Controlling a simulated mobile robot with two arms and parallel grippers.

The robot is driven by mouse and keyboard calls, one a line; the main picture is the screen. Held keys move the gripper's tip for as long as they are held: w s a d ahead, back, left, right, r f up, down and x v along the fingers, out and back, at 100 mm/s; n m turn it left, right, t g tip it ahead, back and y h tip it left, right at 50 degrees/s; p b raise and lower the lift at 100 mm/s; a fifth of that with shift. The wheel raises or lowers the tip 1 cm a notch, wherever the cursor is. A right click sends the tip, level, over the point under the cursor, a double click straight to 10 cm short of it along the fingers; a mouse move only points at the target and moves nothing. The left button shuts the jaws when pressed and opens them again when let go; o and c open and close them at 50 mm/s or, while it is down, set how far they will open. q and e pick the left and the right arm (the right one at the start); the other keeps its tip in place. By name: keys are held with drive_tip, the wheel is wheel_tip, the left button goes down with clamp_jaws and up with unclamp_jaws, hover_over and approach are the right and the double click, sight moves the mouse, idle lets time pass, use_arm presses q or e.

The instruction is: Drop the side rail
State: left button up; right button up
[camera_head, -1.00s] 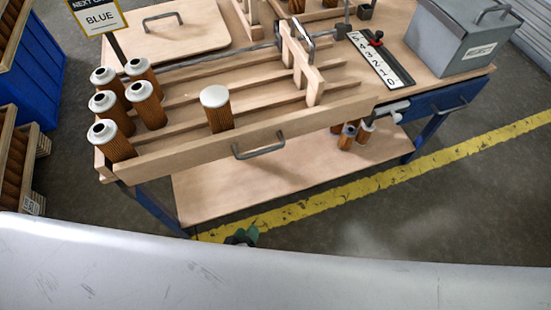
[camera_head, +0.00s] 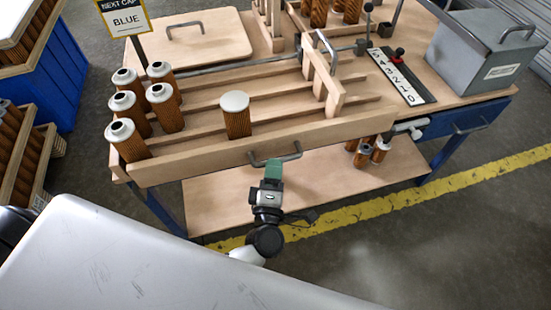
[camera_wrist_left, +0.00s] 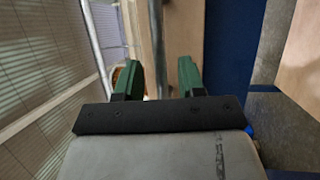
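The side rail (camera_head: 205,161) is the long wooden board along the front edge of the bench tray. It stands upright, with a grey metal handle (camera_head: 290,155) on its outer face. My left gripper (camera_head: 273,170) is at the left part of this handle, its green fingertips close to it. In the left wrist view the two green fingers (camera_wrist_left: 158,78) are apart, and a metal bar (camera_wrist_left: 155,40) shows between and beyond them. I cannot tell whether they touch it. My right gripper is not in view.
Several filter cartridges (camera_head: 163,105) stand at the tray's left, and a white-capped one (camera_head: 236,116) stands behind the rail. A wooden gate (camera_head: 323,80) crosses the slats. A lower shelf (camera_head: 225,200) lies below. A grey box (camera_head: 480,50) is on the right. A blue bin (camera_head: 58,85) is on the left.

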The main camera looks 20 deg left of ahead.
sight(276, 154)
use_arm(q)
drive_tip(key=shift+x, duration=1.35)
clamp_jaws()
